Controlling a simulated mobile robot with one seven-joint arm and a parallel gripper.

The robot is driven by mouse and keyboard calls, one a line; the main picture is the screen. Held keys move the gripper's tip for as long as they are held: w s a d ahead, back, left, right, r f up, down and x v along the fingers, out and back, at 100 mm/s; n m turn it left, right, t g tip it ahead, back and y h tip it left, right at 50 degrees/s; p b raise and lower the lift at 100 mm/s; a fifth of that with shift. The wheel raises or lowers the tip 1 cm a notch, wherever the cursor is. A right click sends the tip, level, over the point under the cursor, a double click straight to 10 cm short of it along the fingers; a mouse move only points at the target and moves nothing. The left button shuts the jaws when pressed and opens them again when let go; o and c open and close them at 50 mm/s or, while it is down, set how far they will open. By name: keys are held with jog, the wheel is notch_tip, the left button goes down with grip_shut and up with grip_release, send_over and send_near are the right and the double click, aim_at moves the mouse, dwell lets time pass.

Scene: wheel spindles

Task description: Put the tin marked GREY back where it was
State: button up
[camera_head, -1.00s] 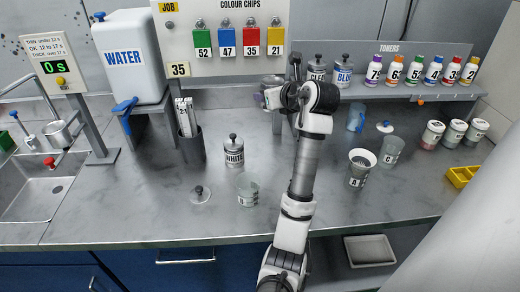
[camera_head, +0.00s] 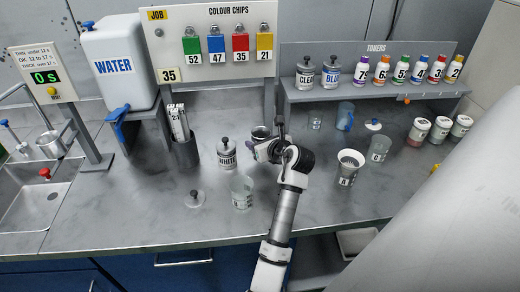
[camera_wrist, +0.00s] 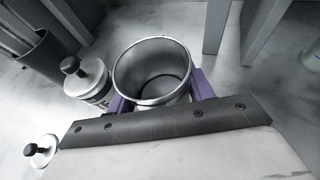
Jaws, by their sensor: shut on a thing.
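My gripper (camera_head: 262,148) is shut on an open metal tin (camera_head: 260,132), just right of the WHITE tin on the counter. In the wrist view the tin (camera_wrist: 152,68) stands upright between the purple-padded fingers (camera_wrist: 158,94), its mouth open and its inside dark grey. Its label is hidden, so I cannot read GREY on it. I cannot tell whether its base touches the counter. The WHITE tin (camera_head: 227,156), lidded with a black knob, is close beside it; it also shows in the wrist view (camera_wrist: 88,82).
A loose knobbed lid (camera_head: 195,199) and a clear cup (camera_head: 242,192) lie in front. CLEAR (camera_head: 305,75) and BLUE (camera_head: 332,75) tins stand on the toner shelf (camera_head: 390,88).

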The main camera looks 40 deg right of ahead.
jog(key=shift+f+p, duration=0.35)
jog(key=shift+f, duration=1.6)
jog(key=shift+f, duration=0.1)
jog(key=o, duration=1.1)
